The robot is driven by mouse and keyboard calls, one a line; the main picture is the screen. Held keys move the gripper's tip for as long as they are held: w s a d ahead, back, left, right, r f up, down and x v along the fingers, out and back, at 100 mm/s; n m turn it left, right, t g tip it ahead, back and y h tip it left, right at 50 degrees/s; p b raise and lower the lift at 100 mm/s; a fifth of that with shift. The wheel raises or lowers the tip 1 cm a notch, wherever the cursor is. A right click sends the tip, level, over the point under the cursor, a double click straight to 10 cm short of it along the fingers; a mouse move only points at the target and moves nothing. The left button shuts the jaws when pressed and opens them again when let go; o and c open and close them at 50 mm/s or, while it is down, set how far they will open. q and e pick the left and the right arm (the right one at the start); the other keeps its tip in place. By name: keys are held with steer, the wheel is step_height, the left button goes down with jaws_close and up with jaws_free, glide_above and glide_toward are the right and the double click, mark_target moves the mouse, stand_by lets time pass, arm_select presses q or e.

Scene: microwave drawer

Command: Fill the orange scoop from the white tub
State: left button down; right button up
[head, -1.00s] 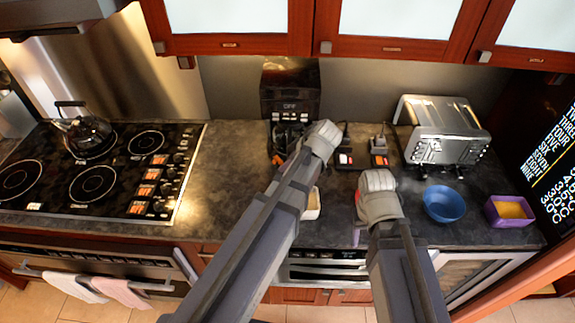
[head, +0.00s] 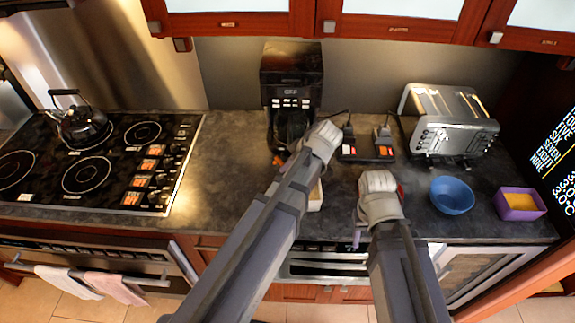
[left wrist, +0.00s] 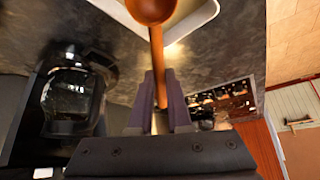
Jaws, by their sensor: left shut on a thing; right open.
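The orange scoop (left wrist: 151,12) shows in the left wrist view. Its handle runs down between the two fingers of my left gripper (left wrist: 160,85), which is shut on it. The scoop's bowl overlaps the rim of the white tub (left wrist: 203,18) in that view; I cannot tell whether it touches it or holds anything. In the head view the white tub (head: 316,196) is mostly hidden behind my left arm. My left gripper (head: 318,143) is largely hidden there by its own wrist. My right gripper (head: 358,238) is open near the counter's front edge, right of the tub.
A coffee maker (head: 290,85) stands behind the left gripper. A dark two-part device (head: 367,150), a toaster (head: 447,122), a blue bowl (head: 452,195) and a purple container with yellow contents (head: 519,204) are to the right. Bare counter (head: 230,150) lies left, beside the cooktop (head: 100,165).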

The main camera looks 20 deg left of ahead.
arm_select(q)
steer(key=shift+f+b, duration=2.35)
steer(key=shift+f, duration=0.25)
steer(key=shift+a+r+h+p, duration=0.15)
steer(key=shift+a+h+p, duration=0.15)
steer(key=shift+h+p, duration=0.3)
steer(key=shift+w+a+g+h+p, duration=0.1)
steer(key=shift+a+g+h+p, duration=0.35)
steer(key=shift+h, duration=0.15)
steer(key=shift+a+f+h, duration=0.1)
steer(key=shift+f+h, duration=0.15)
steer(key=shift+h, duration=0.15)
steer(key=shift+a+r, duration=0.1)
